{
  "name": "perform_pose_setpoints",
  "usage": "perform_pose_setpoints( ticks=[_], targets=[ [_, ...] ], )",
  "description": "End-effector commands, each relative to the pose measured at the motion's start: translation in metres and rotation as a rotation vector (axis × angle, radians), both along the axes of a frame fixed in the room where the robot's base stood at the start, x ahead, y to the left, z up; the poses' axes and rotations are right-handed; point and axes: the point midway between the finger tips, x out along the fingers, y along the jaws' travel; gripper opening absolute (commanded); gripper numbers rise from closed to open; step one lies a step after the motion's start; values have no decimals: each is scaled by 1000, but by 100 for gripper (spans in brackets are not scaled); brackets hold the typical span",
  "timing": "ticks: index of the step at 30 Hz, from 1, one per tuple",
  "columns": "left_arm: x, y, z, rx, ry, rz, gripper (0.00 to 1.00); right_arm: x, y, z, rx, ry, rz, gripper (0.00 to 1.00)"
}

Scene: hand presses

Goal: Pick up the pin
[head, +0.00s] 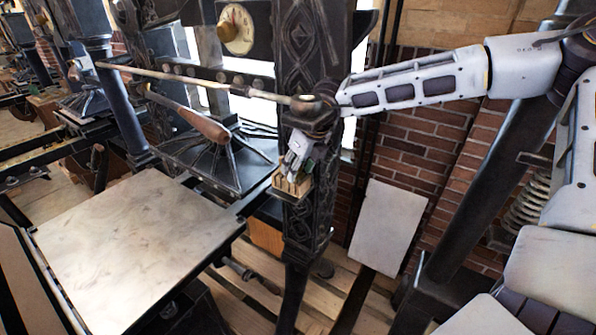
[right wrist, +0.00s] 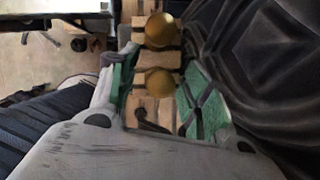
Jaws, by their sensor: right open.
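Two round brass-coloured heads show in the right wrist view, an upper one (right wrist: 159,30) and a lower one (right wrist: 160,82). They look like pin heads, and I cannot tell which is the pin. They sit in front of a slatted wooden holder (right wrist: 147,104), which shows in the head view as a small wooden block (head: 291,188) by the dark press column. My right gripper (head: 298,165) points down just above this block. Its green-padded fingers (right wrist: 161,72) are open, on either side of the lower head, with nothing clearly gripped. The pin heads are too small to make out in the head view. My left gripper is out of view.
The dark carved press column (head: 302,222) stands right by my right gripper. A long bar with a wooden handle (head: 207,128) lies to the left, above a pale press bed (head: 135,245). A pale board (head: 388,228) leans at the brick wall on the right.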

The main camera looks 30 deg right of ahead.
Motion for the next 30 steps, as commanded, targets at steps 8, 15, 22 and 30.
perform_pose_setpoints(
  ticks=[8, 15, 22, 30],
  targets=[
    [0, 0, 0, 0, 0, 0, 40, 0, 0, 0, 0, 0, 0, 48],
    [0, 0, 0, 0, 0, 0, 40, 0, 0, 0, 0, 0, 0, 22],
    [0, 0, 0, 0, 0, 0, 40, 0, 0, 0, 0, -1, 0, 2],
    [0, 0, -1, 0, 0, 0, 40, 0, 0, 1, 0, -1, 0, 2]
  ],
)
